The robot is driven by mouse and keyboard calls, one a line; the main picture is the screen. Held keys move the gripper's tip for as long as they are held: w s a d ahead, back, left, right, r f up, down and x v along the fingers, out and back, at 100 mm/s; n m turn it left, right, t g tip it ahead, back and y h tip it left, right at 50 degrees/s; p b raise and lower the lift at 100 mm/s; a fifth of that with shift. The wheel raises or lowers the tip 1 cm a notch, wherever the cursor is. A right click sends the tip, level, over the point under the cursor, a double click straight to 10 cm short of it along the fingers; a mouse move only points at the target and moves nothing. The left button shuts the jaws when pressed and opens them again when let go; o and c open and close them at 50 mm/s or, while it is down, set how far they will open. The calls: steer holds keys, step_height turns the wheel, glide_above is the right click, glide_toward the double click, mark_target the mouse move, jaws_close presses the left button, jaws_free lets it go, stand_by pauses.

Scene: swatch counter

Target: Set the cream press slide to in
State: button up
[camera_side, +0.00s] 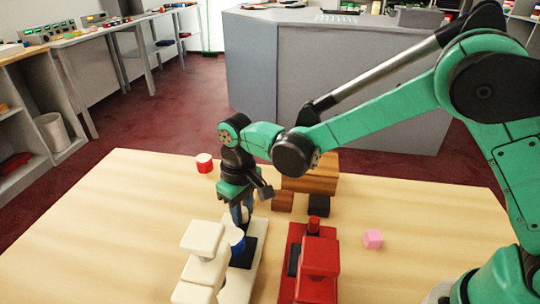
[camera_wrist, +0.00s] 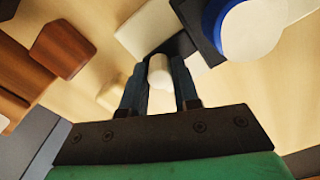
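The cream press (camera_side: 203,252) stands near the front of the table, its pale base running back under a dark slide plate (camera_side: 244,252). A blue cup-like piece with a white top (camera_side: 236,240) sits on the dark plate; it also shows in the wrist view (camera_wrist: 258,28). My gripper (camera_side: 243,219) points down at the far end of the slide. In the wrist view its two fingers (camera_wrist: 160,82) stand on either side of a cream knob (camera_wrist: 160,70). The fingers look very close to the knob, but whether they press on it cannot be told.
A red press (camera_side: 318,258) stands just right of the cream one. The left table is clear.

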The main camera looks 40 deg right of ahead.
jaws_close()
stand_by(1.1)
